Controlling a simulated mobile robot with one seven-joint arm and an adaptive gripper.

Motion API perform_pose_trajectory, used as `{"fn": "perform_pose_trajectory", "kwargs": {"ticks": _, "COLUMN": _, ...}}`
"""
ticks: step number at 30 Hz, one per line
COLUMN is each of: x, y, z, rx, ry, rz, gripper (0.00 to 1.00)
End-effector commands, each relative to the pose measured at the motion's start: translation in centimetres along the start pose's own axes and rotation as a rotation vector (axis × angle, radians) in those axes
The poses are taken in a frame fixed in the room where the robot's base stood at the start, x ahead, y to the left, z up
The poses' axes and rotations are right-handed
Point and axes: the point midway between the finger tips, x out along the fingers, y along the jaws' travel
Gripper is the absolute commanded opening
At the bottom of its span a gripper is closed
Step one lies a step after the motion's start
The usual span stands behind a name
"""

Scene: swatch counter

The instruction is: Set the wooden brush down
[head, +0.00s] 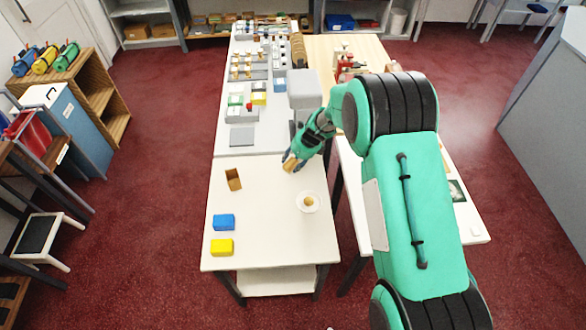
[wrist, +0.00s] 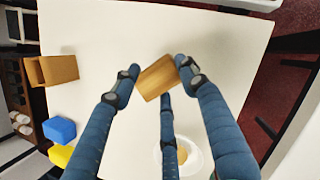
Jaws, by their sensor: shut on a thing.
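My gripper (head: 291,163) is above the far right part of the near white table (head: 262,245). It is shut on a plain tan wooden piece, taken as the wooden brush (wrist: 158,78), which sits between the blue fingers in the wrist view. No bristles show from this side. In the head view the brush is small and partly covered by the fingers. It appears to be held above the tabletop; the exact gap is hard to tell.
A brown wooden holder (head: 233,179) stands left of my gripper. A blue block (head: 224,222) and a yellow block (head: 222,247) lie at the near left. A white dish (head: 301,207) with a tan item stands at the right. The table's middle is clear.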

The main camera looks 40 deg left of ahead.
Motion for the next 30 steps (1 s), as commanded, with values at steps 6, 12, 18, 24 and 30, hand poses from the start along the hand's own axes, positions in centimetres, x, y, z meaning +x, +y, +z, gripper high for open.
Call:
{"fn": "perform_pose_trajectory", "kwargs": {"ticks": 6, "x": 0.3, "y": 0.0, "z": -0.1, "rx": 0.0, "ry": -0.001, "rz": 0.0, "gripper": 0.17}}
{"fn": "perform_pose_trajectory", "kwargs": {"ticks": 12, "x": 0.5, "y": 0.0, "z": -0.2, "rx": 0.0, "ry": 0.0, "rz": 0.0, "gripper": 0.17}}
{"fn": "perform_pose_trajectory", "kwargs": {"ticks": 18, "x": 2.1, "y": 0.0, "z": -0.8, "rx": 0.002, "ry": 0.0, "rz": 0.001, "gripper": 0.17}}
{"fn": "perform_pose_trajectory", "kwargs": {"ticks": 24, "x": 3.7, "y": 0.0, "z": -1.5, "rx": 0.001, "ry": -0.001, "rz": -0.001, "gripper": 0.17}}
{"fn": "perform_pose_trajectory", "kwargs": {"ticks": 30, "x": 3.8, "y": 0.0, "z": -1.5, "rx": 0.001, "ry": -0.001, "rz": -0.001, "gripper": 0.17}}
